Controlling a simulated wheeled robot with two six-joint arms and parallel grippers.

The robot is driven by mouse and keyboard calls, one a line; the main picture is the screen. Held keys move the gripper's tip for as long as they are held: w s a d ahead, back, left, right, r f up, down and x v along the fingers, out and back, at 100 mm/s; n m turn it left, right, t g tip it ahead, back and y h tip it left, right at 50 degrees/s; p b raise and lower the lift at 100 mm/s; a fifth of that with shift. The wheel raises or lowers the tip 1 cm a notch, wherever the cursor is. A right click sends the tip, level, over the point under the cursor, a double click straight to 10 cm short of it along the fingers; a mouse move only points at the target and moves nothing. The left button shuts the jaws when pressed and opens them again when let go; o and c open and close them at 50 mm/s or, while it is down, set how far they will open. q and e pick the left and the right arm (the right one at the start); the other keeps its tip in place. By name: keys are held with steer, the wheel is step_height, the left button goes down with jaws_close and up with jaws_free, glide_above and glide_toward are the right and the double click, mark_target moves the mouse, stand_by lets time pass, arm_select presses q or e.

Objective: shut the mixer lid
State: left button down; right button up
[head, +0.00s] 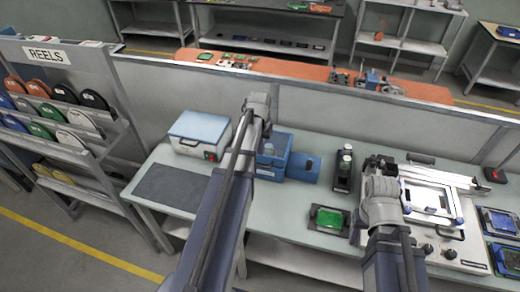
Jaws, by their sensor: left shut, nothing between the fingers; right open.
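A white box with a light blue lid (203,127) stands at the back left of the bench, with a red switch on its front; its lid looks down on the body. I cannot tell for certain which of the two is the mixer. My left arm rises from the bottom, its grey joint in front of the blue machine. My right arm ends in a grey joint over the white printer-like machine. The fingers of neither gripper can be seen.
A dark mat (171,188) lies at the bench's left. A green board in a dark holder (328,219) lies at the front middle. Dark bottles (344,168) stand behind it. A white framed machine (446,243) fills the right side. A reel rack (55,120) stands at left.

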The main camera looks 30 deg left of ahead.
arm_select(q)
step_height(320, 180, down, 6)
steer(key=b, duration=0.5)
steer(key=shift+w+a, duration=0.1)
steer(key=shift+w, duration=0.05)
steer(key=f+b, duration=0.1)
steer(key=s+f+b, duration=0.1)
steer(key=f+b, duration=0.1)
steer(key=shift+s+d, duration=0.15)
steer(key=shift+d, duration=0.1)
steer(key=shift+r, duration=0.1)
